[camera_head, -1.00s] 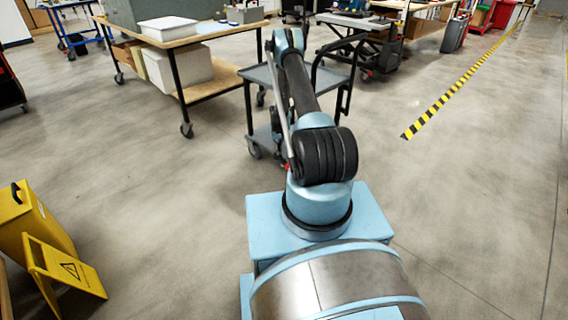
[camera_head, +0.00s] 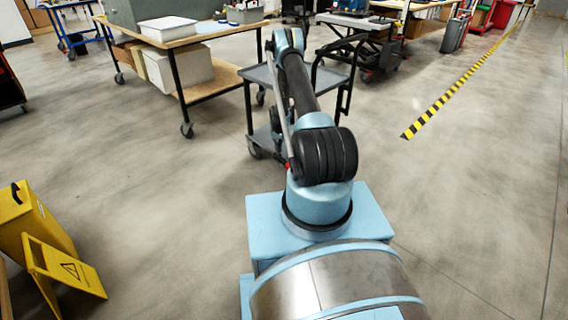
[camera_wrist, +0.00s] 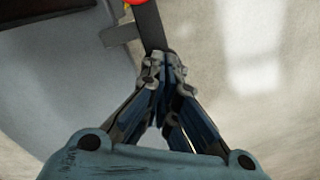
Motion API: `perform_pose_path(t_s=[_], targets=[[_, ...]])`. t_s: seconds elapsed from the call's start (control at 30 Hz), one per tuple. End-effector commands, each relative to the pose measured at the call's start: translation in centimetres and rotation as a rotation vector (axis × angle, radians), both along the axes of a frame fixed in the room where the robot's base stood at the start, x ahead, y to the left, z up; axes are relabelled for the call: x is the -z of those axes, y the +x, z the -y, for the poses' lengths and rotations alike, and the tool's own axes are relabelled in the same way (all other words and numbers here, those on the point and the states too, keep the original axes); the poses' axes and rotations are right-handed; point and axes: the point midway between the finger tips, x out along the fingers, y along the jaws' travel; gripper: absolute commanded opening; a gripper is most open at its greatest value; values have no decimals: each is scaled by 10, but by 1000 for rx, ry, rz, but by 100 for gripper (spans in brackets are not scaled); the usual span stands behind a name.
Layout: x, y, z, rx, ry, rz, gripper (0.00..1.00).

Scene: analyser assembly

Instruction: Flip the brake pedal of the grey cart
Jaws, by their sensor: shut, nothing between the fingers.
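The grey cart (camera_head: 257,75) stands behind my arm in the head view, its middle partly covered by the arm. In the wrist view a grey cart surface (camera_wrist: 75,85) fills the left side. A dark bar (camera_wrist: 150,28) with a red-orange round piece (camera_wrist: 137,3) runs down from the top edge; it looks like the brake pedal, but its far end is cut off. My gripper (camera_wrist: 164,68) is shut and empty, its fingertips at the near end of the bar. Whether they touch it I cannot tell. The head view hides the gripper.
A wooden-topped workbench (camera_head: 215,32) on wheels stands left of the cart.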

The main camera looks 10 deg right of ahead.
Motion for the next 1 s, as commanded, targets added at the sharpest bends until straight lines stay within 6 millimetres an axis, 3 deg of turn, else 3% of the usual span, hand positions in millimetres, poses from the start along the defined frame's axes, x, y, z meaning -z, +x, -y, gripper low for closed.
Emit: perform_pose_path(t_s=[1.0], targets=[[10,0,-1,-1,0,0,0]])
